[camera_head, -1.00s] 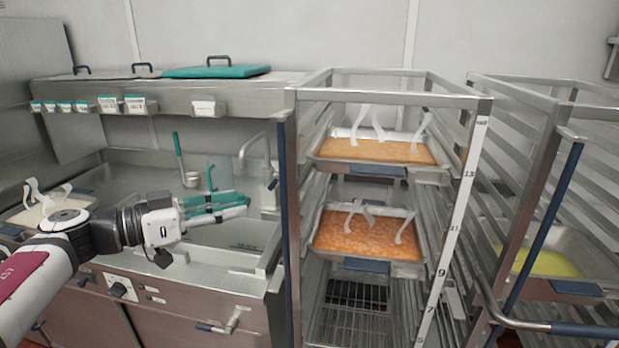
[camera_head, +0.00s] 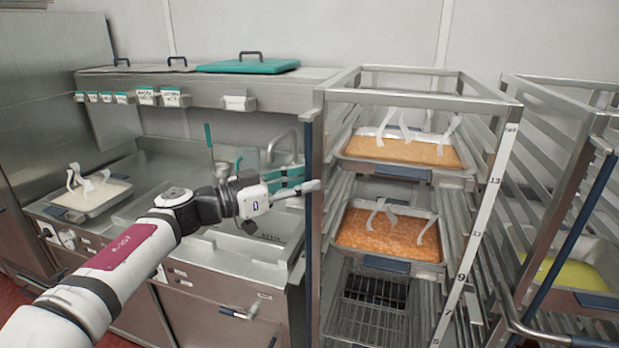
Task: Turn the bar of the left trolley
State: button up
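The left trolley (camera_head: 418,98) is a steel rack in the middle of the picture. Its bar (camera_head: 309,255) is dark blue and upright, running down the rack's left front edge, with a metal bracket at its top. My gripper (camera_head: 308,187) reaches in from the left at about the bar's upper middle. Its pale fingertip overlaps the bar in the picture. I cannot tell whether it touches the bar, and the finger gap is not clear. The bar stands upright against the rack.
The left trolley carries trays of orange food (camera_head: 402,150) and (camera_head: 388,236). A right trolley (camera_head: 560,88) with its own blue bar (camera_head: 575,222) stands close beside it. A steel counter with a sink (camera_head: 245,268) and handles lies left, under my arm.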

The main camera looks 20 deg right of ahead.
jog(key=shift+w+d, duration=0.15)
jog(key=shift+d, duration=0.65)
jog(key=shift+c, duration=0.3)
grip_shut()
jog(key=shift+p, duration=0.35)
